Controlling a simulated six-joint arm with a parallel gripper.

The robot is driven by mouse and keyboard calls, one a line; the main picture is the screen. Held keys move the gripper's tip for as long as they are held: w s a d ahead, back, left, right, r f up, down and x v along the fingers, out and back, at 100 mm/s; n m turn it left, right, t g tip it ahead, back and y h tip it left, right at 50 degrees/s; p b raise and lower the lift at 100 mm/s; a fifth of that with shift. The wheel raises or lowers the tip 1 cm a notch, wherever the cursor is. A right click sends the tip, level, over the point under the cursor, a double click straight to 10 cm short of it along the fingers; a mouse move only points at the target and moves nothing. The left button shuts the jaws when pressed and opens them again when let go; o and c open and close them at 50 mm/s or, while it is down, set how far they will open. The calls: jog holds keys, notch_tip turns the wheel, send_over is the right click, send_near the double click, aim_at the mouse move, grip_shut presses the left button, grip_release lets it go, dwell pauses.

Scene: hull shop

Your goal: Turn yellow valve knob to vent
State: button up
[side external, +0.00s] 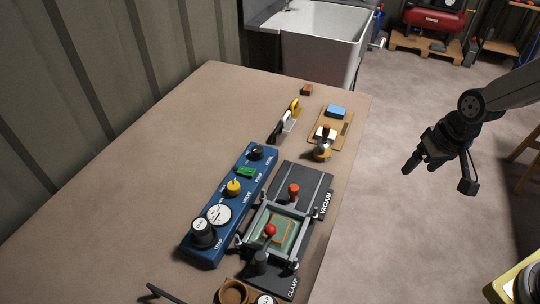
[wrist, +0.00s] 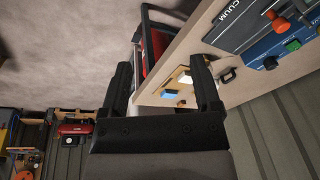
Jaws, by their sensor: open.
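The yellow valve knob (side external: 234,187) sits on the sloping blue control panel (side external: 207,255) on the bench, beside the word VALVE. Its pointer direction is too small to read. My gripper (side external: 411,167) hangs to the right of the bench, above the floor, well apart from the knob. In the wrist view my gripper (wrist: 165,72) shows two black fingers spread wide with nothing held between them. The blue panel shows at that view's right edge (wrist: 262,52), partly cut off, and I cannot make out the yellow knob clearly there.
Beside the knob are a round white gauge (side external: 219,214), a green pump switch (side external: 245,171) and a black level knob (side external: 256,153). A dark clamp fixture (side external: 318,182) with red-topped handles stands right of the panel. Bench (side external: 140,180) left of the panel is clear.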

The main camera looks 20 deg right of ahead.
jog(key=w+a+f+m+y, duration=0.35)
jog(key=w+a+m, duration=0.55)
jog(key=w+a, duration=0.3)
jog(key=m+g+y, duration=0.1)
jog(key=m+y, duration=0.4)
jog(key=m, duration=0.3)
send_near(234, 185)
jog(key=x, duration=0.2)
jog(key=shift+w+a+f, duration=0.15)
jog(key=shift+w+a, duration=0.05)
jog(key=shift+a+f, duration=0.1)
jog(key=shift+x, duration=3.7)
jog(key=shift+s, duration=0.1)
grip_shut()
